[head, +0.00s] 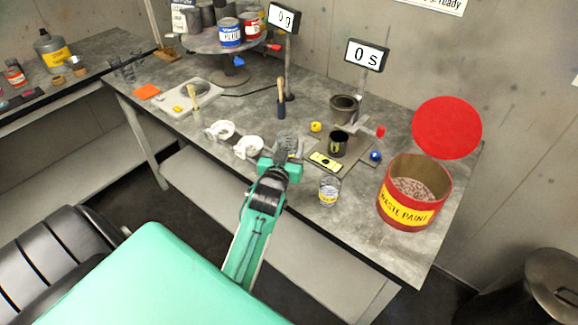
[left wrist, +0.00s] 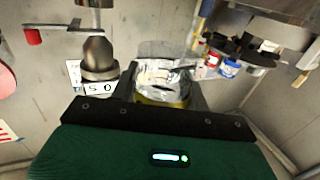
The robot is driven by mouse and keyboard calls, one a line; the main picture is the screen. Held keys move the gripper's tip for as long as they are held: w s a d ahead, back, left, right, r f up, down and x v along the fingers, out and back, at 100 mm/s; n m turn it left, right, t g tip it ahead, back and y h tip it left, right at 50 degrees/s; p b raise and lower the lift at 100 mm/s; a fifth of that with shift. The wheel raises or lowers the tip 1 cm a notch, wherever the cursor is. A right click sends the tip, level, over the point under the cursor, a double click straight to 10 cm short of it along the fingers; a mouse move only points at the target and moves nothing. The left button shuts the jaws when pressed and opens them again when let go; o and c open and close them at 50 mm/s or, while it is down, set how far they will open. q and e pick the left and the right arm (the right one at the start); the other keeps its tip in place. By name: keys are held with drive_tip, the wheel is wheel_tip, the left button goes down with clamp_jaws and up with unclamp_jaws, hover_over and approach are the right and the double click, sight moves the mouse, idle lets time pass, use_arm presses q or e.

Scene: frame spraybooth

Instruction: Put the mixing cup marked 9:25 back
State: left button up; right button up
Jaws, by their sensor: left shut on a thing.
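My left gripper (head: 284,158) is shut on a clear mixing cup (head: 287,142) over the front part of the grey bench. In the left wrist view the clear cup (left wrist: 164,72) sits between the two dark fingers, with a yellow band low on it. Its marking cannot be read. Whether it touches the bench is hard to tell. A second clear cup (head: 329,190) with a yellow label stands near the bench's front edge, right of my gripper; its writing is too small to read. My right gripper is not in view.
A red waste paint bucket (head: 384,205) stands at the right of the bench (head: 408,258). A viscosity cup (head: 343,108) on a stand is above a black cup (head: 337,144). White lidded items (head: 248,147) lie left of my gripper. Several clear cups (head: 124,68) stand at the far left.

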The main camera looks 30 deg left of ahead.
use_arm(q)
wheel_tip(320, 180, down, 8)
drive_tip(key=shift+r, duration=0.1)
idle(0.4)
drive_tip(key=o, duration=1)
